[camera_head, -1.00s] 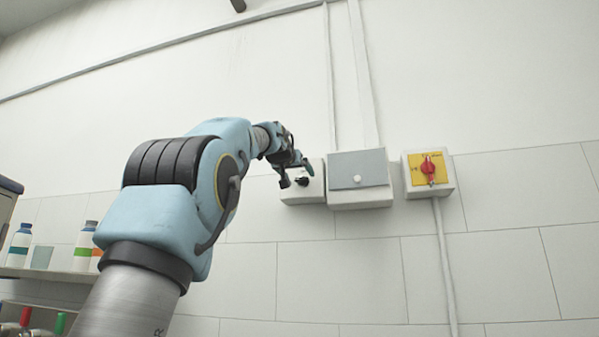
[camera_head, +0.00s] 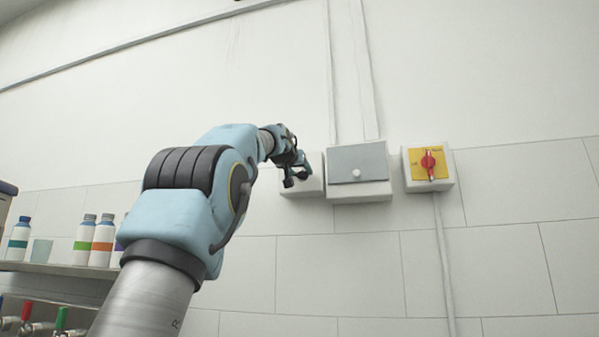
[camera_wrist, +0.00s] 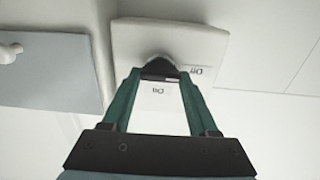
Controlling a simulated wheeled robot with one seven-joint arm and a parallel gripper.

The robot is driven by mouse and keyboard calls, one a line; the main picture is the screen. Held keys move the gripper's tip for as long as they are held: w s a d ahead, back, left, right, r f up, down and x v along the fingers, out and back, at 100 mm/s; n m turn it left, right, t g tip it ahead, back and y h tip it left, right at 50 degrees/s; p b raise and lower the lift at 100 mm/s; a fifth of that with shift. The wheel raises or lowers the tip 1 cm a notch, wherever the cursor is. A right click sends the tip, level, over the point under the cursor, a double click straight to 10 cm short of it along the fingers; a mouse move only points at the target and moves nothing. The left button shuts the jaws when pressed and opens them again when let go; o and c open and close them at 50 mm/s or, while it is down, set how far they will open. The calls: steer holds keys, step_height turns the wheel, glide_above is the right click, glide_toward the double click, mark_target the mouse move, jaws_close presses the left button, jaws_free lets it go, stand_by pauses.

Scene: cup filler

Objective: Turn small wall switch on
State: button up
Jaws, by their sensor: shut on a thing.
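The small wall switch (camera_head: 315,178) is a white box on the wall, left of a larger grey-lidded box. In the wrist view, the white switch box (camera_wrist: 205,42) shows a dark knob (camera_wrist: 158,64) and two small printed labels, seen upside down. My gripper (camera_head: 300,174) is at the left part of the switch box and covers the knob in the head view. In the wrist view, my gripper's green fingers (camera_wrist: 159,76) come together at the knob, one on each side, and are shut on it. The fingertips partly hide the knob, so its exact setting is hard to read.
The grey-lidded box (camera_head: 358,165) with a white button sits close right of the switch. Further right is a red rotary switch (camera_head: 429,164) on a yellow plate. Bottles (camera_head: 103,241) stand on a shelf at the left, with tap handles below. The lower right tiled wall is clear.

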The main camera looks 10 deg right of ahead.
steer(key=c, duration=0.7)
steer(key=m, duration=1.3)
steer(key=shift+s+d+f+m, duration=0.1)
steer(key=shift+d+m, duration=0.05)
steer(key=shift+m, duration=0.15)
steer(key=shift+f+m+p, duration=0.1)
steer(key=shift+m+p, duration=0.3)
steer(key=shift+m, duration=1.7)
